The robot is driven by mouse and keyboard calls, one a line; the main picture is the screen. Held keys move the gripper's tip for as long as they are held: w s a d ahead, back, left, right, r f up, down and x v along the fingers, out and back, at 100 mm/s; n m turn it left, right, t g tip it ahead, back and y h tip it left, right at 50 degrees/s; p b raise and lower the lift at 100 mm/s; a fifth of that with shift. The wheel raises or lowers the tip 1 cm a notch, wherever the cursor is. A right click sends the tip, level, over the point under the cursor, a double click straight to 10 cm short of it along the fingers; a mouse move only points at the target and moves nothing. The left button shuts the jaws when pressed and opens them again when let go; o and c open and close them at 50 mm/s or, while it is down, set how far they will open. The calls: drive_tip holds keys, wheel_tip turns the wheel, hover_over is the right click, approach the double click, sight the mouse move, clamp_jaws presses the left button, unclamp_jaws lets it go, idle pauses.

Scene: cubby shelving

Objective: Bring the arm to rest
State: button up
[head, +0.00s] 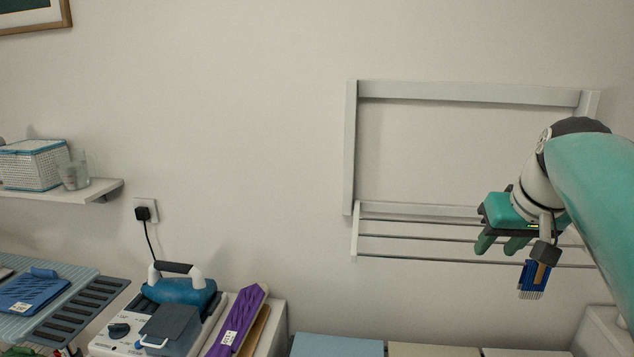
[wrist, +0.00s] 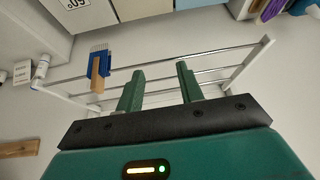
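My gripper (head: 497,249) is on the right in the head view, at the end of my teal arm, in front of the white wall rack (head: 350,150). Its two green fingers point down and stand apart with nothing between them. The wrist view also shows the gripper (wrist: 160,69) with a clear gap between the fingers. A blue brush with a wooden handle (head: 533,278) is just right of and below the fingers in the head view. In the wrist view the brush (wrist: 99,70) is left of the fingers, apart from them, by the rack's bars.
A blue iron (head: 180,290) and a purple item (head: 238,322) are at the lower left, near an ironing board (head: 75,310). A wall shelf (head: 90,190) holds a basket (head: 35,165) and a glass (head: 74,176). Box tops (head: 335,346) line the bottom edge. The wall's middle is clear.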

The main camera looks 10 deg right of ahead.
drive_tip(key=s+a+f+n, duration=0.1)
drive_tip(key=s+a+f, duration=0.2)
drive_tip(key=a+f, duration=0.2)
drive_tip(key=s+a+f, duration=0.4)
drive_tip(key=a+f, duration=0.2)
drive_tip(key=a, duration=0.3)
drive_tip(key=s+a+f+n+y, duration=0.1)
drive_tip(key=s+a+f, duration=0.2)
drive_tip(key=a+f, duration=0.3)
drive_tip(key=shift+s+a+n, duration=0.3)
drive_tip(key=shift+s+a, duration=0.05)
drive_tip(key=shift+a, duration=0.35)
drive_tip(key=shift+a, duration=0.15)
